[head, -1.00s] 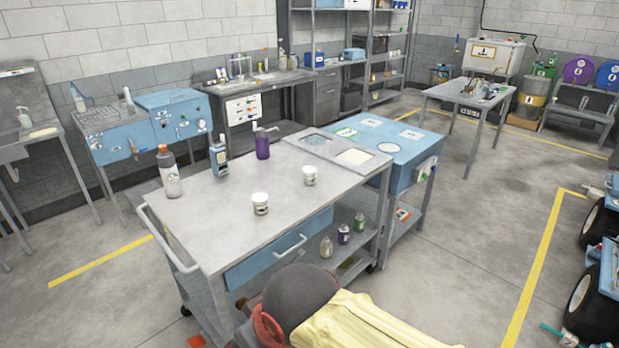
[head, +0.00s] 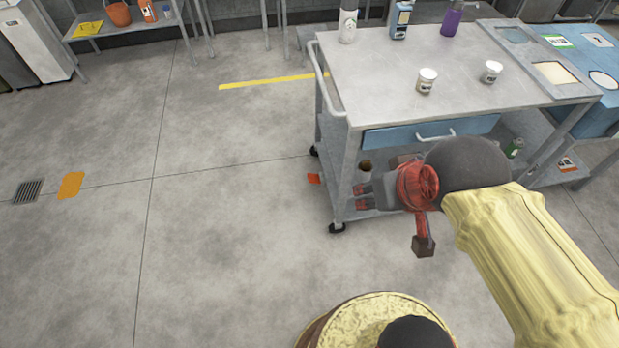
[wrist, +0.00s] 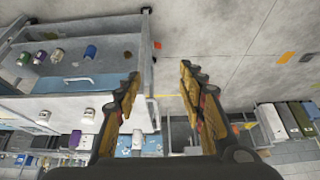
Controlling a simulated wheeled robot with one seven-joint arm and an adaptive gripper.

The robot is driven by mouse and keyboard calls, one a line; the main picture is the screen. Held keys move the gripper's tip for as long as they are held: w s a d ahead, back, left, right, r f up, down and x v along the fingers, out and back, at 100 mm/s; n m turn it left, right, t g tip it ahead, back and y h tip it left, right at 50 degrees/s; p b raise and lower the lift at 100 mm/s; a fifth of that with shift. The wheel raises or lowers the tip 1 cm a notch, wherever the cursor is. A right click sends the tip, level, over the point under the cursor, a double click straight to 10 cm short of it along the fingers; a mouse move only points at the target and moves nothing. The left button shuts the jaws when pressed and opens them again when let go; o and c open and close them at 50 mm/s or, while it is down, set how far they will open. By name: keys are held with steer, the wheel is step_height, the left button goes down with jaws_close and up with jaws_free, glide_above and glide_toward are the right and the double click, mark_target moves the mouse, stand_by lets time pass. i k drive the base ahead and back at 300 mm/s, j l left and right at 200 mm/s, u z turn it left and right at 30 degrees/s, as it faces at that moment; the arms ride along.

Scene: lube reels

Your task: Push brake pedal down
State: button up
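A small red-orange flat piece (head: 313,178), which looks like the brake pedal, sits low at the left side of the wheeled cart (head: 340,150), near its wheels. It also shows in the wrist view (wrist: 157,45), beside the cart's leg. Its exact tilt and how it is attached are too small to tell. My gripper (head: 362,197) is in front of the cart's lower part, to the right of the red-orange piece and apart from it. In the wrist view my gripper (wrist: 159,72) has its two fingers spread with nothing between them.
The cart top carries white jars (head: 427,80) and bottles (head: 348,25). A blue drawer (head: 430,133) and lower shelf face my arm.

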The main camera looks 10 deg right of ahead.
mark_target(312, 178)
steer(key=z, duration=0.3)
steer(key=i+j+z, duration=0.25)
steer(key=j, duration=0.15)
steer(key=j+z, duration=0.55)
steer(key=j, duration=0.3)
steer(key=i+j, duration=0.1)
steer(key=j, duration=0.65)
steer(key=i+j+z, duration=0.1)
steer(key=j, duration=0.65)
